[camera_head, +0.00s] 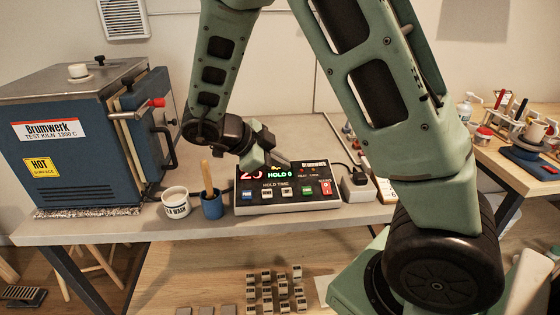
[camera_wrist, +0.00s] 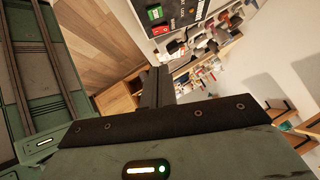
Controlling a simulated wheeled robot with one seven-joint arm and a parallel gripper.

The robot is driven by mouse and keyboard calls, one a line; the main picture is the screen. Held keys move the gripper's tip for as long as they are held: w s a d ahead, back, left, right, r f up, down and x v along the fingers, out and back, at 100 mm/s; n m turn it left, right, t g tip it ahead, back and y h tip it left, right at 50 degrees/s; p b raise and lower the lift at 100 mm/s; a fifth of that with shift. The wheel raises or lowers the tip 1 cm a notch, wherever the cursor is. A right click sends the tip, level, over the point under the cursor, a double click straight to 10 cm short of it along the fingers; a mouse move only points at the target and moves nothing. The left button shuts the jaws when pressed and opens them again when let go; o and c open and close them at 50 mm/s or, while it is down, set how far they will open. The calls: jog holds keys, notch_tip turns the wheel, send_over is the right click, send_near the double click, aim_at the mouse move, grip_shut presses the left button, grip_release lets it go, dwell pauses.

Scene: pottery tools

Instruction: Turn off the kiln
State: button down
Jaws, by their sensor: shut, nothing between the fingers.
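The blue Brumwerk kiln (camera_head: 60,140) stands at the left of the bench, with a hot-surface label and a red-tipped handle on its door side. Its controller box (camera_head: 285,206) sits near the bench's front edge. The display shows red digits, partly hidden by my gripper, and green text reading HOLD 9. Its front has a blue button (camera_head: 247,194), white buttons, a green button (camera_head: 307,191) and a red switch (camera_head: 326,187). The green and red controls also show at the top of the wrist view. My gripper (camera_head: 284,164) is shut and empty, above the controller's display.
A white mug (camera_head: 176,203) and a blue cup (camera_head: 211,208) with a wooden-handled tool stand left of the controller. A white plug block (camera_head: 358,188) stands close on its right. Several small blocks lie below the bench. A side table at right holds jars and tools.

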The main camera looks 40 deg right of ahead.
jog(key=shift+s+d+f+p, duration=0.15)
jog(key=shift+d+p, duration=0.65)
jog(key=shift+p, duration=1.6)
jog(key=shift+s+d+f+p, duration=0.1)
jog(key=shift+s+d+p, duration=0.2)
jog(key=shift+d+p, duration=1.35)
jog(key=shift+s+f+p, duration=0.1)
jog(key=shift+s+p, duration=0.1)
jog(key=shift+p, duration=2.95)
